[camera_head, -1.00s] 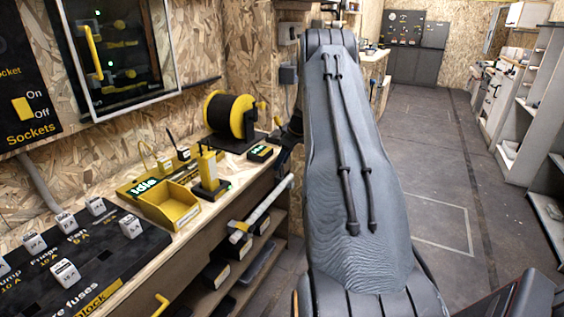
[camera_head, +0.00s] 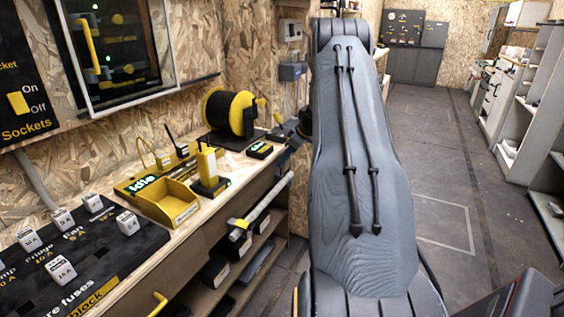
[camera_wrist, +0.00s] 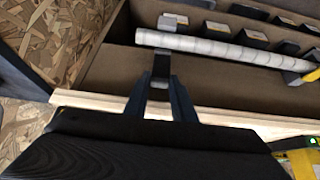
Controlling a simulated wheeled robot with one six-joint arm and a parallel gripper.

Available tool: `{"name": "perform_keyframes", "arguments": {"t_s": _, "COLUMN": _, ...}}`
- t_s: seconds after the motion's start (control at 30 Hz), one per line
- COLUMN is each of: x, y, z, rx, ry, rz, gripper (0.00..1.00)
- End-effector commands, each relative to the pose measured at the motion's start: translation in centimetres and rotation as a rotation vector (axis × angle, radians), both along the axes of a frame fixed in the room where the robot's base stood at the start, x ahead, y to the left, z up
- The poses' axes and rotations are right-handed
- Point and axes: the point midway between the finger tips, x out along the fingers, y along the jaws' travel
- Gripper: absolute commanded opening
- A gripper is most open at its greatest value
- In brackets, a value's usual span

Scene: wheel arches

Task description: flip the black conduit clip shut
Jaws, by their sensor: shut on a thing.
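The pale conduit (camera_head: 264,204) runs along the front of the bench. In the wrist view the conduit (camera_wrist: 225,51) crosses above my fingers, in front of the open shelf. The black conduit clip (camera_wrist: 162,64) reaches from the conduit toward my gripper (camera_wrist: 161,84). My two dark fingers are closed on its sides near the bench edge. Its catch and exact angle are too small and dark to tell. In the head view my arm hides most of the gripper and the clip.
A yellow clip (camera_head: 238,223) sits at the conduit's near end. Dark bins (camera_head: 215,271) fill the shelf below. The worktop carries a yellow tray (camera_head: 168,208), a yellow handset (camera_head: 206,165) and a cable reel (camera_head: 231,115). Open floor (camera_head: 440,190) lies right of my arm.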

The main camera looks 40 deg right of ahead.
Motion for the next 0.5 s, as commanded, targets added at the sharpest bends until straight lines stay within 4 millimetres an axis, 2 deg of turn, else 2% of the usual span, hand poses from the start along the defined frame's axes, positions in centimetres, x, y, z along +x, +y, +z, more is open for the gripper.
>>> {"name": "perform_keyframes", "arguments": {"t_s": 0.5, "x": -2.4, "y": -1.2, "z": -1.5, "rx": 0.136, "ry": -0.330, "rz": -0.005, "gripper": 0.01}}
